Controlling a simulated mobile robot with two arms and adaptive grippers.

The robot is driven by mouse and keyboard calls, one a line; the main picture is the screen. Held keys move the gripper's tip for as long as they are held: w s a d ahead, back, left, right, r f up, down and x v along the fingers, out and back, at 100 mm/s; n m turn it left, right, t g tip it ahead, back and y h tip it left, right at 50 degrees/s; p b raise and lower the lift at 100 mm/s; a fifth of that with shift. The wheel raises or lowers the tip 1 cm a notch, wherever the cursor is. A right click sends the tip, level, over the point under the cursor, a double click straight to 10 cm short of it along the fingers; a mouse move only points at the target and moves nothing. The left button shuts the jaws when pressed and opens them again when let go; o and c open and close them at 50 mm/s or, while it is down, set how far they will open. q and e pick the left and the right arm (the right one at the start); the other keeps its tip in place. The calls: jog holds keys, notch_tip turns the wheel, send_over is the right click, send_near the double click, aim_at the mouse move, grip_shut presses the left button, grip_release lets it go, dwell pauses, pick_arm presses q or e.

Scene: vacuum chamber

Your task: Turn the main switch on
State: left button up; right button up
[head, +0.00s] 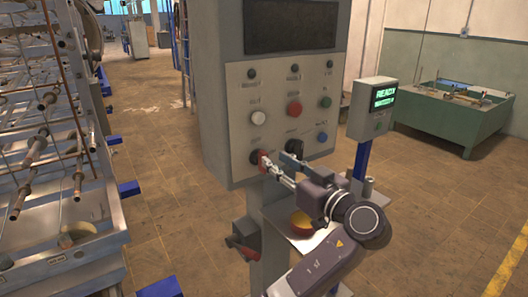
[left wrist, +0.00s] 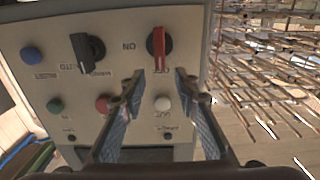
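The main switch, a red handle on a round black base, is at the lower part of the control panel (head: 238,140) in the head view (head: 262,161). In the left wrist view, which is upside down, the red handle (left wrist: 158,48) stands upright in line with the OFF label; ON is printed to its left. My left gripper (head: 277,164) is in front of the panel at the switch. In the left wrist view its two fingers (left wrist: 158,88) are open, with the handle just beyond and between the tips. I cannot tell if they touch it. My right gripper is not in view.
A black selector switch (left wrist: 90,52) sits close beside the red one. Several push buttons and lamps (head: 294,108) are on the same panel. A small display box reading READY (head: 372,108) stands at the right. A metal rack (head: 60,180) is at the left; open floor lies between.

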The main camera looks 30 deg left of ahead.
aim_at(266, 154)
pick_arm(q)
jog(key=p+x, duration=0.1)
jog(key=x, duration=0.4)
jog(key=shift+a, duration=0.35)
jog(key=shift+w+a+f+p, duration=0.1)
jog(key=shift+w+a+p, duration=0.2)
jog(key=shift+a, duration=0.15)
grip_shut()
